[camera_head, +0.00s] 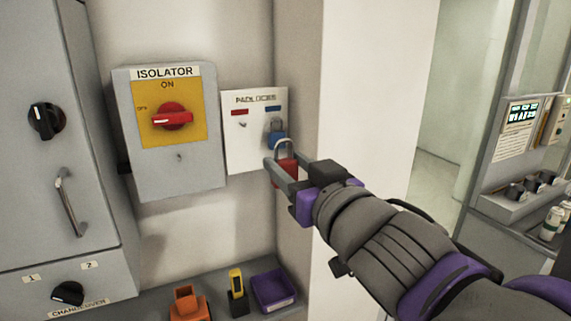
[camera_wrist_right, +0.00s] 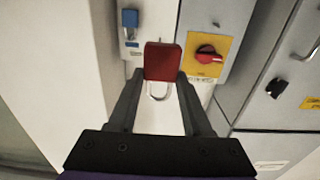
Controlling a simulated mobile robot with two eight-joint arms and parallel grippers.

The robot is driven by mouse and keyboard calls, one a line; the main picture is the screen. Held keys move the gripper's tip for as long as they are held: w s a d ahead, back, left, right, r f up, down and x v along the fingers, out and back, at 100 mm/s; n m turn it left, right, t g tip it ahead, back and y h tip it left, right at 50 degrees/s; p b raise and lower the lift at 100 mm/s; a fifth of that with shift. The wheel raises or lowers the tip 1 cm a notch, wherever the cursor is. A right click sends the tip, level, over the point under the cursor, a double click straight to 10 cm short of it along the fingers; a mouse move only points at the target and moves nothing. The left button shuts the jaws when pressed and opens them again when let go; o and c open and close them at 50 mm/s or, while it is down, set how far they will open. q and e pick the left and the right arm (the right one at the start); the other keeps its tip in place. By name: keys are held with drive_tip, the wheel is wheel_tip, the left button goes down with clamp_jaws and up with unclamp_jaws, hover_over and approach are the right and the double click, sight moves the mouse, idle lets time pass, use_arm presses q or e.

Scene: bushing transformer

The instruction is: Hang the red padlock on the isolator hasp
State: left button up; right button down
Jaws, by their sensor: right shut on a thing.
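The red padlock (camera_head: 287,167) is between the fingers of my right gripper (camera_head: 285,172), in front of the padlock board. Its metal shackle points up in the head view. In the right wrist view the red body (camera_wrist_right: 161,61) fills the gap between the fingertips of my right gripper (camera_wrist_right: 160,75), with the shackle toward the palm. The isolator (camera_head: 170,130) is a grey box to the left, with a red rotary handle (camera_head: 172,117) on a yellow plate pointing sideways. A small hasp (camera_head: 179,157) shows below the plate. My left gripper is out of view.
The padlock board (camera_head: 255,155) carries a blue padlock (camera_head: 276,135) on its right peg; its left peg (camera_head: 242,124) is bare. A grey cabinet (camera_head: 45,150) stands at left. An orange object, a yellow device and a purple bin (camera_head: 273,290) sit on the shelf below.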

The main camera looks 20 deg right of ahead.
drive_tip(key=shift+s+b, duration=0.45)
drive_tip(key=shift+s, duration=1)
